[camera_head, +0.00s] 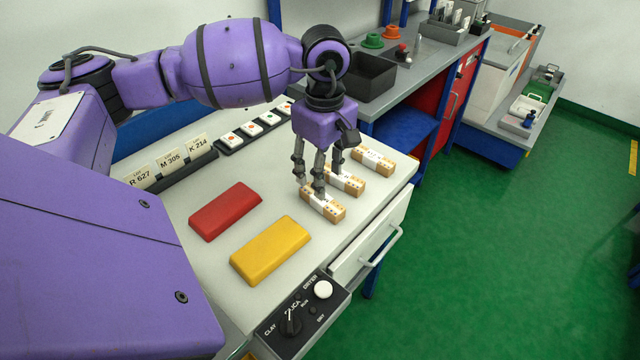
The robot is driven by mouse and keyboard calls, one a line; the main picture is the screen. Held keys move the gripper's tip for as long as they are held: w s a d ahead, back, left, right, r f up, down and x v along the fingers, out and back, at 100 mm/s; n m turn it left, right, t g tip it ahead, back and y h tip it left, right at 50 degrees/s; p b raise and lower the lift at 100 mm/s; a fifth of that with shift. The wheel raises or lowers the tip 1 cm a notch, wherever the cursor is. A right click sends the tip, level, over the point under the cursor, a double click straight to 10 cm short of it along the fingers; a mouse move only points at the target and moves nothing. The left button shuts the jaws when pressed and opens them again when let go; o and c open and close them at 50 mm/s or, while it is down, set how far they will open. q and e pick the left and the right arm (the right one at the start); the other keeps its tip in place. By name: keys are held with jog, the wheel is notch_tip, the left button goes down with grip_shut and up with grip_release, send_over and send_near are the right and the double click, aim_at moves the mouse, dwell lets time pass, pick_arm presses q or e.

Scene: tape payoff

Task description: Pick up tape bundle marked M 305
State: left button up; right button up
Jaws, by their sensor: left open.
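Three tan-and-white bundles lie in a slanted row at the right side of the grey-white table: a near one (331,209), a middle one (353,183) and a far one (373,161). Their markings are too small to read. My left gripper (318,182) points down with open fingers over the near and middle bundles. The fingers hide part of both, and I cannot tell whether they touch. A card marked M 305 (171,161) stands in a dark holder between cards R 627 (140,179) and K 214 (198,146). My right gripper is not in view.
A red block (225,211) and a yellow block (270,250) lie left of the bundles. A dark strip with several marked tiles (251,129) lies behind. A control box (297,318) with a knob and white button sits at the near edge. A black bin (370,76) stands behind.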

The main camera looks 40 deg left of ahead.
aim_at(332, 210)
pick_arm(q)
jog(key=shift+w+a+f, duration=0.1)
jog(key=shift+w+a, duration=0.05)
jog(key=shift+s+f, duration=0.2)
jog(key=shift+f, duration=0.85)
notch_tip(332, 210, down, 5)
jog(key=shift+w+a+f+p, duration=0.1)
jog(key=shift+f+p, duration=0.05)
jog(key=shift+p, duration=0.4)
grip_shut()
